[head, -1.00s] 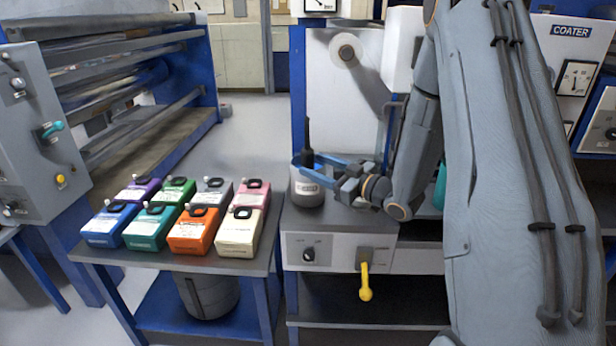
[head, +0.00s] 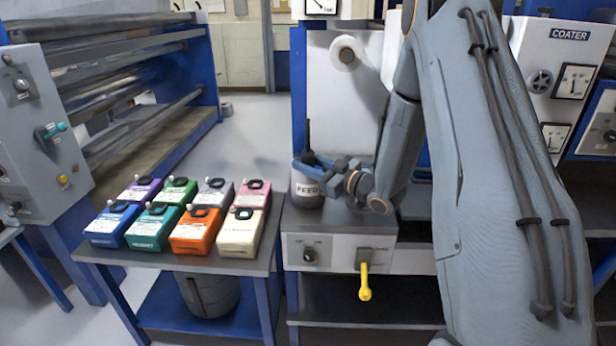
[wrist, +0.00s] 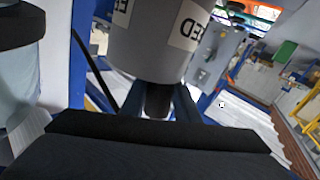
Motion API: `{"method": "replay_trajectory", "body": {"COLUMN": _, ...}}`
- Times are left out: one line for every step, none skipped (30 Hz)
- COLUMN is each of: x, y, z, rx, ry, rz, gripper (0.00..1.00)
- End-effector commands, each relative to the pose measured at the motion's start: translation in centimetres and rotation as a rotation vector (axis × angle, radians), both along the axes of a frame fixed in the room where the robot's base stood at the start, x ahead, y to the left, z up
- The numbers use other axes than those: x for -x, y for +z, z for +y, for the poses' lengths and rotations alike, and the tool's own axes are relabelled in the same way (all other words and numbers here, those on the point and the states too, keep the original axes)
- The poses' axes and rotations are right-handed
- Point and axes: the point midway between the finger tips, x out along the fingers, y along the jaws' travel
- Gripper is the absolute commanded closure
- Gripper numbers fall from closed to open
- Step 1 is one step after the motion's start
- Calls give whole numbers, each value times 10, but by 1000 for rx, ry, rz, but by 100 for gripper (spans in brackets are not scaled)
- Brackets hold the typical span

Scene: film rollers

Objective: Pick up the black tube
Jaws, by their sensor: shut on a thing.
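The black tube (head: 308,138) is a slim dark upright piece at the grey pot labelled FEED (head: 308,190). My gripper (head: 308,163) reaches in from the right, its blue fingers at the pot's top, shut on the tube. In the wrist view, the tube (wrist: 158,100) shows between the two blue fingers, right against the pot (wrist: 160,45). That view hides the tube's far end. I cannot tell whether the tube's lower end is inside the pot.
Several coloured boxes (head: 190,228) stand on the low table at left. A white roll (head: 346,50) is on the machine behind the pot. A yellow lever (head: 364,282) hangs from the bench front. Open floor (head: 250,125) lies behind the boxes.

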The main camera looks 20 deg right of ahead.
Motion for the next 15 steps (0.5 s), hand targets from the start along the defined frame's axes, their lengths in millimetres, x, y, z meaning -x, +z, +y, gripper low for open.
{"method": "replay_trajectory", "body": {"x": 0, "y": 1, "z": 0, "rx": -1, "ry": 0, "rz": -1, "gripper": 92}}
{"method": "replay_trajectory", "body": {"x": 0, "y": 1, "z": 0, "rx": -1, "ry": 0, "rz": -1, "gripper": 92}}
{"method": "replay_trajectory", "body": {"x": 0, "y": 1, "z": 0, "rx": 0, "ry": 0, "rz": -1, "gripper": 92}}
{"method": "replay_trajectory", "body": {"x": 0, "y": 2, "z": 0, "rx": 0, "ry": 0, "rz": -1, "gripper": 92}}
{"method": "replay_trajectory", "body": {"x": 0, "y": 2, "z": 0, "rx": 0, "ry": 0, "rz": -1, "gripper": 92}}
{"method": "replay_trajectory", "body": {"x": 1, "y": 4, "z": 0, "rx": 0, "ry": 0, "rz": -1, "gripper": 92}}
{"method": "replay_trajectory", "body": {"x": 1, "y": 5, "z": 0, "rx": 0, "ry": 0, "rz": -1, "gripper": 92}}
{"method": "replay_trajectory", "body": {"x": 1, "y": 7, "z": 0, "rx": 0, "ry": 0, "rz": -2, "gripper": 92}}
{"method": "replay_trajectory", "body": {"x": 2, "y": 9, "z": 1, "rx": 0, "ry": 0, "rz": -2, "gripper": 92}}
{"method": "replay_trajectory", "body": {"x": 2, "y": 11, "z": 1, "rx": 0, "ry": 0, "rz": -2, "gripper": 92}}
{"method": "replay_trajectory", "body": {"x": 2, "y": 14, "z": 1, "rx": 0, "ry": 1, "rz": -4, "gripper": 92}}
{"method": "replay_trajectory", "body": {"x": 3, "y": 18, "z": 1, "rx": 1, "ry": 1, "rz": -4, "gripper": 92}}
{"method": "replay_trajectory", "body": {"x": 4, "y": 21, "z": 1, "rx": 1, "ry": 1, "rz": -4, "gripper": 92}}
{"method": "replay_trajectory", "body": {"x": 5, "y": 25, "z": 2, "rx": 1, "ry": 1, "rz": -4, "gripper": 92}}
{"method": "replay_trajectory", "body": {"x": 6, "y": 29, "z": 2, "rx": 1, "ry": 1, "rz": -4, "gripper": 92}}
